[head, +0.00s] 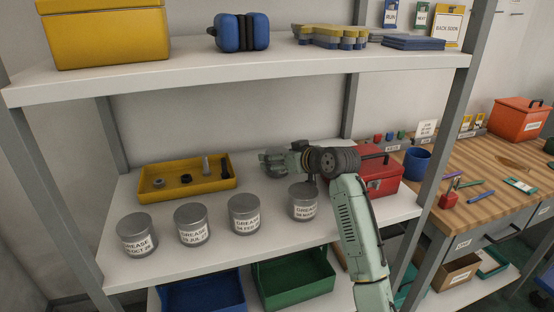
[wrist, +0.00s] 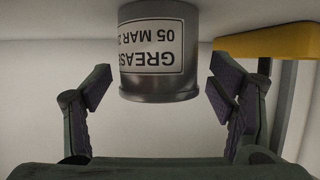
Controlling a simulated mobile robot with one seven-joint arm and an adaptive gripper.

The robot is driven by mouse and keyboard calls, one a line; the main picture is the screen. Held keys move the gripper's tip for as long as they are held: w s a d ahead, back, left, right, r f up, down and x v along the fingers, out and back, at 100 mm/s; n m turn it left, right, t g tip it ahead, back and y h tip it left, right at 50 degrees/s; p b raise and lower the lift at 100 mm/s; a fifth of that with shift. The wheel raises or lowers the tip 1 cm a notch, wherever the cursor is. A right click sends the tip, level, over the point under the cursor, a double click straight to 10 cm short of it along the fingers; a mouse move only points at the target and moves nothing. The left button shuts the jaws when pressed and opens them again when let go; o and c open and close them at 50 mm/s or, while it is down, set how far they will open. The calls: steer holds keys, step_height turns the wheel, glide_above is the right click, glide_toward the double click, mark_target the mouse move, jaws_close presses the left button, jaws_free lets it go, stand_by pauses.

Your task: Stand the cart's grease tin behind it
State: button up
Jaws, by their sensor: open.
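Several grey grease tins stand upright in a row on the middle shelf (head: 245,270) in the head view. From the left they are a first tin (head: 137,235), a second tin (head: 191,225), a third tin (head: 244,214) and a rightmost tin (head: 303,202). The rightmost label seems to read MAR. My gripper (head: 268,163) is open, above and behind that tin in the picture. The upside-down wrist view shows a tin (wrist: 158,84) labelled GREASE 05 MAR, centred ahead of my open gripper (wrist: 160,88), with gaps on both sides. I cannot identify any cart.
A yellow tray (head: 217,185) with small parts lies behind the tins; a yellow edge shows in the wrist view (wrist: 275,43). A red box (head: 378,187) stands right, behind my arm. Shelf posts (head: 445,135) and the upper shelf (head: 240,76) bound the space.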

steer(key=b+v, duration=0.3)
steer(key=v, duration=0.7)
steer(key=shift+s+d, duration=0.15)
steer(key=shift+s, duration=0.15)
